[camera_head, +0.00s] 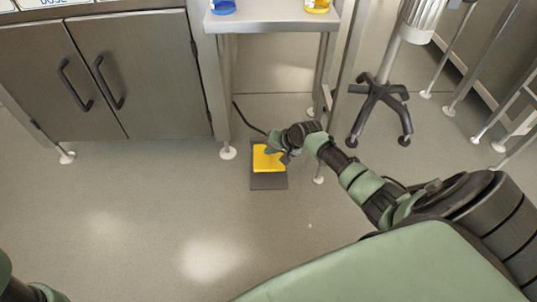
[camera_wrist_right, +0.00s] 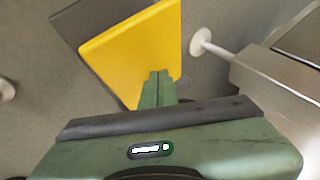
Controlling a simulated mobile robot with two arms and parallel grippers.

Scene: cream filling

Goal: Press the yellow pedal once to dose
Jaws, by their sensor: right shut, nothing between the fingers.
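The yellow pedal (camera_head: 266,160) sits on a dark grey base plate (camera_head: 269,182) on the floor, with a black cable leading up behind it. In the right wrist view the yellow pedal (camera_wrist_right: 135,50) fills the upper middle, with its dark base (camera_wrist_right: 88,20) beyond it. My right gripper (camera_head: 272,149) is over the pedal's upper part in the head view. In the wrist view its closed green fingertips (camera_wrist_right: 158,76) overlap the pedal's near edge and are empty. I cannot tell whether they touch it. Only a bit of my left arm shows at the lower left; its gripper is out of view.
A metal table (camera_head: 272,20) with blue and yellow containers stands behind the pedal, its legs on both sides. A metal cabinet (camera_head: 100,80) is at the left. A black wheeled stand base (camera_head: 380,108) is at the right. The floor in front is clear.

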